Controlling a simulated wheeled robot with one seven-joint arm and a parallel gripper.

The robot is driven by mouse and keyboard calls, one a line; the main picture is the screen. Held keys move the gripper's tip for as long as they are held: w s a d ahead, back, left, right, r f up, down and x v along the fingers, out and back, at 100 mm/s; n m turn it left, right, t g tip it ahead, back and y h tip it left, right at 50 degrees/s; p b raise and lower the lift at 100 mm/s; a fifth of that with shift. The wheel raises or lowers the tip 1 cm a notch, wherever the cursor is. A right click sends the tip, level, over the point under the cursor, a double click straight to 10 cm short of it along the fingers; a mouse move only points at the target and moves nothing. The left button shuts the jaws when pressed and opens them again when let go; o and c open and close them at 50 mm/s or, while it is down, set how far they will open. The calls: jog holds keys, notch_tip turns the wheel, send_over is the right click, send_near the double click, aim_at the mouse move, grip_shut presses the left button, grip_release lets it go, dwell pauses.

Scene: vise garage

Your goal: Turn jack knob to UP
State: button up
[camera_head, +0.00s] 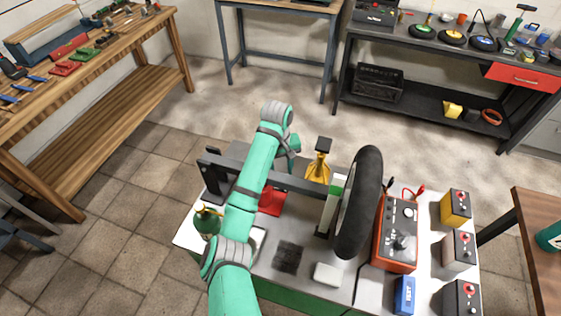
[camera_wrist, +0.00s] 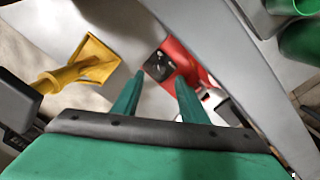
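A small red device (camera_head: 272,201) sits on the workbench, partly hidden behind my arm. In the wrist view it shows as a red body (camera_wrist: 184,66) with a black knob-like top (camera_wrist: 159,67) bearing pale marks, too small to read. My gripper (camera_wrist: 160,82) is open, its two green fingers apart and pointing toward the black top. I cannot tell whether they touch it. A yellow jack-like stand (camera_head: 319,165) is beside the red device; in the wrist view it lies to the left (camera_wrist: 92,62). In the head view my gripper is mostly hidden by my arm.
A tyre (camera_head: 360,202) stands upright right of a dark bar. An orange box with dials (camera_head: 396,232), a blue box (camera_head: 405,295) and several battery-like boxes (camera_head: 456,209) are farther right. A green bottle (camera_head: 207,221) stands at left. A wooden bench (camera_head: 100,100) is back left.

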jog(key=shift+a+r, duration=0.1)
jog(key=shift+r, duration=2.1)
